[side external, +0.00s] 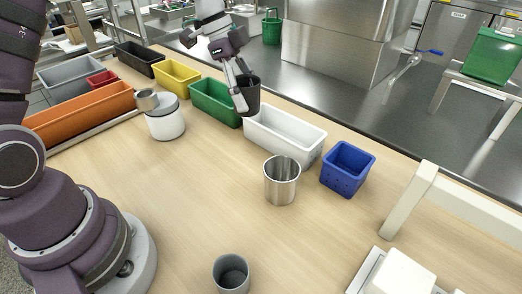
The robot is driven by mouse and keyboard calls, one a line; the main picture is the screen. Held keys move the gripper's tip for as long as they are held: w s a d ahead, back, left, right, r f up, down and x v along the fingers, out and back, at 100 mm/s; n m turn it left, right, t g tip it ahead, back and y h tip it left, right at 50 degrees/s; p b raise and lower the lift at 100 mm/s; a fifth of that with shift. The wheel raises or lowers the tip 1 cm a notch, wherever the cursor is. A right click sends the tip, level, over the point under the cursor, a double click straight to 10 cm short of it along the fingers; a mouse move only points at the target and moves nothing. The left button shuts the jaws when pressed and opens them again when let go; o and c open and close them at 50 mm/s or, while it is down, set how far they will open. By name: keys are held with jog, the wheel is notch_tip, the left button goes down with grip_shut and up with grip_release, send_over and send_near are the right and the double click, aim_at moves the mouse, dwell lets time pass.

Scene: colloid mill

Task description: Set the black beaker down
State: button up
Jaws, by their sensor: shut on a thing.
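The black beaker (249,94) is in the side external view, near the back edge of the table. My gripper (243,100) is shut on the beaker's left side. The beaker is close to upright and shows in front of the gap between the green bin and the white bin. I cannot tell whether its base touches anything. One gripper finger covers part of its left side.
A green bin (214,107) and a white bin (284,141) flank the beaker. A steel beaker (282,184), blue basket (347,171) and grey beaker (230,277) stand to the right and front. A white device (165,124) is left. The table middle (195,195) is clear.

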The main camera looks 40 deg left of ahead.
aim_at(244, 166)
jog(key=a+f, duration=0.1)
jog(key=f, duration=0.8)
jog(key=s+a+f, duration=0.1)
jog(key=f, duration=0.4)
jog(key=shift+a+f, duration=0.35)
jog(key=o, duration=0.7)
jog(key=shift+f, duration=0.1)
jog(key=shift+o, duration=0.2)
jog(key=v, duration=1.2)
jog(key=s+d+r+n+t+y, duration=0.4)
jog(key=s+r+n, duration=0.4)
jog(key=s+n, duration=0.5)
jog(key=shift+d+r+n, duration=0.3)
jog(key=shift+d, duration=0.5)
